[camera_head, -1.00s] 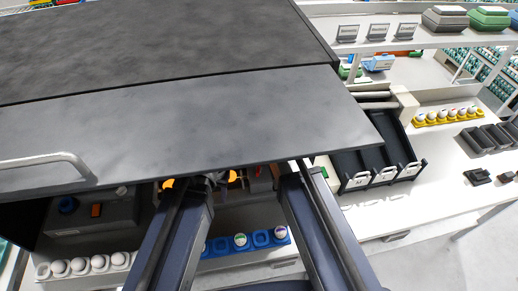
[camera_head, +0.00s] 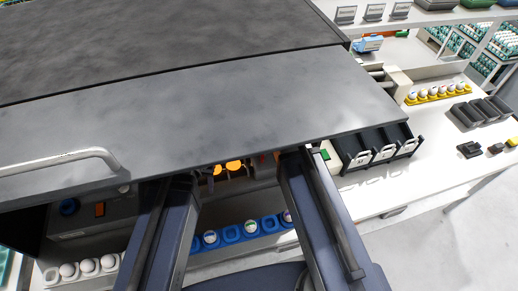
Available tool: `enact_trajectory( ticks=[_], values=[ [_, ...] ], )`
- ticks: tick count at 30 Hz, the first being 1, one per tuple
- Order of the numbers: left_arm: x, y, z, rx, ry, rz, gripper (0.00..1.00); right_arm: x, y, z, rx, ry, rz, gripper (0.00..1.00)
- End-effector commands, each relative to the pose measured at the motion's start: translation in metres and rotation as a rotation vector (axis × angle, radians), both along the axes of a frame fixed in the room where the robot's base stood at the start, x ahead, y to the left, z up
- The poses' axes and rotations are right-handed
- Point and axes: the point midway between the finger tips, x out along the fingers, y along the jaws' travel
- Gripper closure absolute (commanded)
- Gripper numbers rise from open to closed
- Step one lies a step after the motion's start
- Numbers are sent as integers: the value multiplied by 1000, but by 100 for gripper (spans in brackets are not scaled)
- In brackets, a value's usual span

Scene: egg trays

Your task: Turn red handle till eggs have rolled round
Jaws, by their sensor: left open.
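A dark grey hood (camera_head: 200,110) with a pale bar handle (camera_head: 65,163) covers most of the view. Under its front edge, orange lights (camera_head: 233,166) glow, with small dark and reddish parts beside them. I cannot make out a red handle clearly there. My two dark blue arms reach up under the hood edge. My left gripper (camera_head: 238,174) shows only in small part near the lights. It is open, and I see nothing held in it. My right gripper is hidden under the hood. Any eggs inside the hood are hidden.
A blue egg tray (camera_head: 231,234) with a few eggs and a white egg row (camera_head: 88,268) lie below the hood. Black bins (camera_head: 367,152) and a yellow egg tray (camera_head: 438,96) stand on the right bench. A control box (camera_head: 95,214) is at left.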

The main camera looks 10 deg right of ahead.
Motion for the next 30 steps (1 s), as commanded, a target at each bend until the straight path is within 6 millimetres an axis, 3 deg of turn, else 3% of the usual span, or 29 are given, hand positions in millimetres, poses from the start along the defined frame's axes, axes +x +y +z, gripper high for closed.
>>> enact_trajectory(
  ticks=[8, 21, 30],
  values=[
    [0, 0, -18, 1, 0, -3, 50, 0, 0, -18, 0, 0, 0, 55],
    [0, 0, -71, 2, 1, -13, 50, 0, 1, -71, 1, 0, 0, 55],
    [0, 0, -78, 3, 0, -13, 50, 0, 1, -78, 1, 0, 0, 55]
  ],
)
